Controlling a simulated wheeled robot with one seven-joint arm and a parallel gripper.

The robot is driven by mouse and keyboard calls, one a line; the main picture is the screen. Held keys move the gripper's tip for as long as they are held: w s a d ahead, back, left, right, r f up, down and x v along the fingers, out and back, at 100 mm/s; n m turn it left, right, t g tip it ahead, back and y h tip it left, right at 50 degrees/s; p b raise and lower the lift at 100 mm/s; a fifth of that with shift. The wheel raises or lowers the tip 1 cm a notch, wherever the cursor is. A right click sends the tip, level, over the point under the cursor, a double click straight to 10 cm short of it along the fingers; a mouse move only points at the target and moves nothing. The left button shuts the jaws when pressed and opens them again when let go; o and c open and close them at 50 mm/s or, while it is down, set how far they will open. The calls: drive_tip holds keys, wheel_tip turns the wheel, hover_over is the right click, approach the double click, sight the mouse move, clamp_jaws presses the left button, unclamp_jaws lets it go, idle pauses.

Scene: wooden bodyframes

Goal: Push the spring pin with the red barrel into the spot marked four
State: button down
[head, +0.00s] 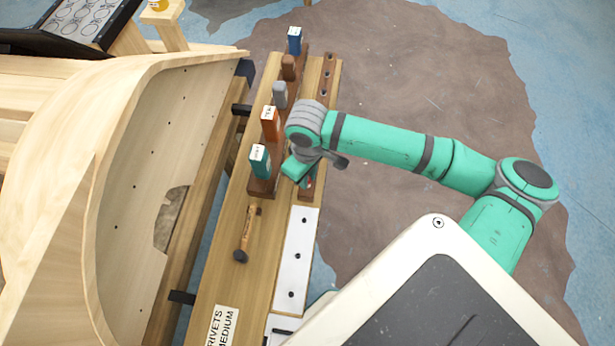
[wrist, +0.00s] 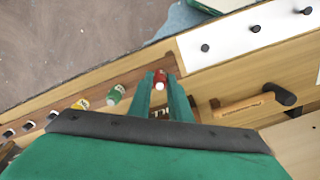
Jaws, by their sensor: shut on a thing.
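The red-barrelled spring pin (wrist: 160,77) shows between my fingertips in the wrist view, with a pale end. My gripper (wrist: 167,88) is shut on it. In the head view my gripper (head: 304,175) is at the near end of the dark wooden pin rack (head: 323,95), and a bit of red (head: 308,182) shows beside it. I cannot tell whether the pin is still seated in the rack. A white strip (head: 284,281) with several dark round spots lies nearer on the bench; it also shows in the wrist view (wrist: 225,40). No number four is readable.
A green pin (wrist: 115,95) and a yellow pin (wrist: 81,104) stand in the rack beside the red one. Labelled blocks, including a teal one (head: 260,160) and an orange one (head: 270,122), stand left of my gripper. A small hammer (head: 247,235) lies left of the strip.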

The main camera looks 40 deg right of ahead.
drive_tip(key=shift+r, duration=0.6)
idle(0.3)
drive_tip(key=shift+r, duration=1.45)
